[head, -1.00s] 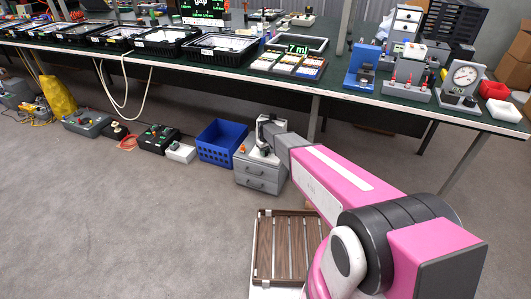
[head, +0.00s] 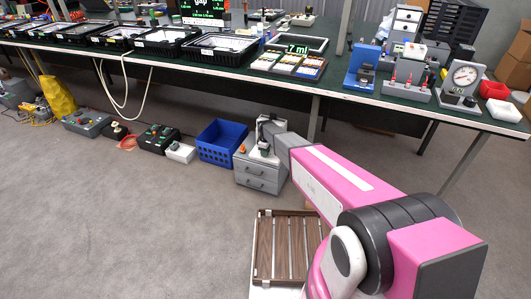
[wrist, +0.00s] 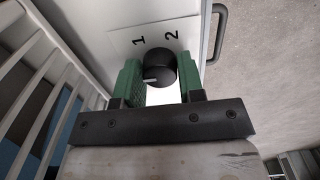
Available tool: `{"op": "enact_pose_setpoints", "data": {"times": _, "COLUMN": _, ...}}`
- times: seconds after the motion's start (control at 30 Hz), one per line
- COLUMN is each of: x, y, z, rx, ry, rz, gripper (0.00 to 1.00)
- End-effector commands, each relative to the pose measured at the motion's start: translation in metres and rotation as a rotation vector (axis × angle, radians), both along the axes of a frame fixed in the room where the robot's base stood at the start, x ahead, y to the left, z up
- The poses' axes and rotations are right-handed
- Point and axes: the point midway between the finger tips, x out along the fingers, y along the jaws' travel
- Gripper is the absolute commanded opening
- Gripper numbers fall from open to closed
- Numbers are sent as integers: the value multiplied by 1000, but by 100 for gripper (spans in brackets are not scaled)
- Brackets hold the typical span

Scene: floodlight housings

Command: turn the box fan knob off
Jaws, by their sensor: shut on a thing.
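In the wrist view a round black knob (wrist: 160,57) sits between the two green fingers of my gripper (wrist: 160,84), which is shut on it. A white pointer mark shows on the knob's lower left side and points left in the picture. A white plate (wrist: 120,40) behind the knob carries the numerals 1 and 2; no "off" marking is visible, and the fingers hide part of the plate. In the head view my gripper (head: 266,136) is over the top of a grey drawer cabinet (head: 258,177).
A white slatted frame (wrist: 45,105) stands close at the left in the wrist view, and a grey handle (wrist: 217,35) is at the right. A blue crate (head: 219,145) stands beside the cabinet. A long workbench (head: 200,62) runs behind. Open carpet lies in front.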

Motion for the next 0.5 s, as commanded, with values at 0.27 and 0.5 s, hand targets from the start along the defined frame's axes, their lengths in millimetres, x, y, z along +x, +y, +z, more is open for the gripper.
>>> {"op": "enact_pose_setpoints", "data": {"times": 0.27, "x": 0, "y": 0, "z": 0, "rx": 0, "ry": 0, "rz": 12, "gripper": 12}}
{"op": "enact_pose_setpoints", "data": {"times": 0.5, "x": 0, "y": 0, "z": 0, "rx": 0, "ry": 0, "rz": 11, "gripper": 55}}
